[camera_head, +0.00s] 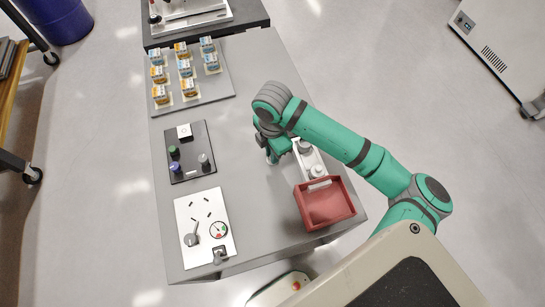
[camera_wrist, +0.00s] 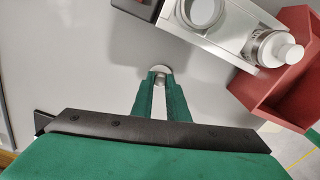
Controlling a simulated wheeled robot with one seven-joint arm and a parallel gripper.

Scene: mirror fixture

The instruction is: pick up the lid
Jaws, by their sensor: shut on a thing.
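The lid (camera_wrist: 160,70), a small pale round piece, sits between the fingertips of my gripper (camera_wrist: 161,80) in the wrist view. My gripper is shut on it, above or close to the grey table. In the head view my gripper (camera_head: 271,157) is left of the white holder (camera_head: 319,160), and the lid cannot be made out there. The holder carries a round metal container (camera_wrist: 203,12), apparently open at the top, and a second silver container with a white top (camera_wrist: 275,49).
A red bin (camera_head: 325,204) stands at the holder's near end. To the left are a black panel with knobs (camera_head: 190,152), a white panel with a gauge (camera_head: 205,225) and a board with several small blocks (camera_head: 209,91). The table (camera_head: 245,205) is clear between them.

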